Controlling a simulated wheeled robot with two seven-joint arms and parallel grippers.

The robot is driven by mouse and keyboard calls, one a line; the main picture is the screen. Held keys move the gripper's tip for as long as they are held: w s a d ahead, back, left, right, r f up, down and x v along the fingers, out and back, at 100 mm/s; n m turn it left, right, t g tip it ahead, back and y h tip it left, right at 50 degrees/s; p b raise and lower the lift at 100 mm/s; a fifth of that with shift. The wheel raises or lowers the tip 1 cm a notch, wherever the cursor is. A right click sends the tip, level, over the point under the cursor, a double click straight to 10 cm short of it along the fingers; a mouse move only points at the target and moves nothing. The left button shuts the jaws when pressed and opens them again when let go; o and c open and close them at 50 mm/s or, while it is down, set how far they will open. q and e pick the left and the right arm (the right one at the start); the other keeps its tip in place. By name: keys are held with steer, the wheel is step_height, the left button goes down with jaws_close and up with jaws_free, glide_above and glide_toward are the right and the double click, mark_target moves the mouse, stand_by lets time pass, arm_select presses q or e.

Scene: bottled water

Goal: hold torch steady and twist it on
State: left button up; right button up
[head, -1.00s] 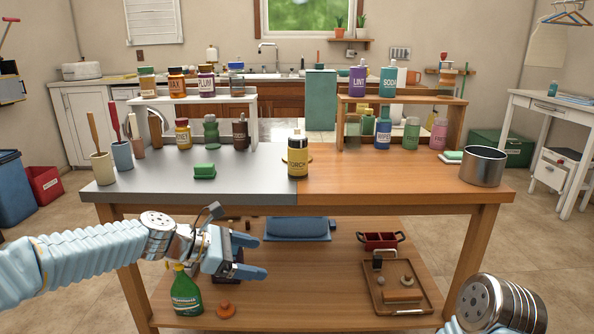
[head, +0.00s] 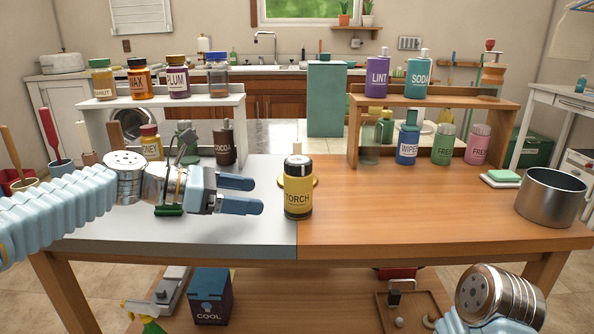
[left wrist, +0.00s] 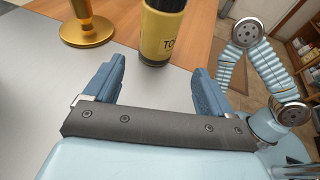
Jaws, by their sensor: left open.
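The torch (head: 298,190) is a yellow and black cylinder labelled TORCH. It stands upright on the table near the seam between the grey and wooden halves. My left gripper (head: 252,194) is open and empty, level with the torch and just to its left, fingers pointing toward it. In the left wrist view the torch (left wrist: 161,35) stands beyond the open fingertips (left wrist: 160,75), apart from them. My right arm shows at the lower right of the head view; its fingers are out of frame. It also shows at the right of the left wrist view, fingers not visible.
A gold stand (left wrist: 88,28) is close to the torch, partly hidden behind it in the head view. A metal pot (head: 551,196) stands at the right. Bottle shelves line the back. The wooden front is clear.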

mark_target(293, 199)
arm_select(q)
steer(key=shift+w+d, duration=0.15)
steer(key=shift+w, duration=0.2)
steer(key=shift+w+d+f, duration=0.15)
steer(key=shift+d, duration=0.1)
steer(key=b+x, duration=0.1)
steer(key=x, duration=0.4)
steer(key=shift+d, duration=0.15)
steer(key=p+x, duration=0.1)
steer(key=x, duration=0.2)
steer(key=shift+w+d+f+p, duration=0.1)
steer(key=shift+d+f+p, duration=0.05)
steer(key=shift+d+p, duration=0.2)
arm_select(e)
steer(key=shift+w+a+r, duration=0.1)
steer(key=shift+w+r, duration=0.15)
steer(key=shift+r, duration=0.1)
arm_select(q)
steer(key=c, duration=0.7)
steer(key=shift+c, duration=0.9)
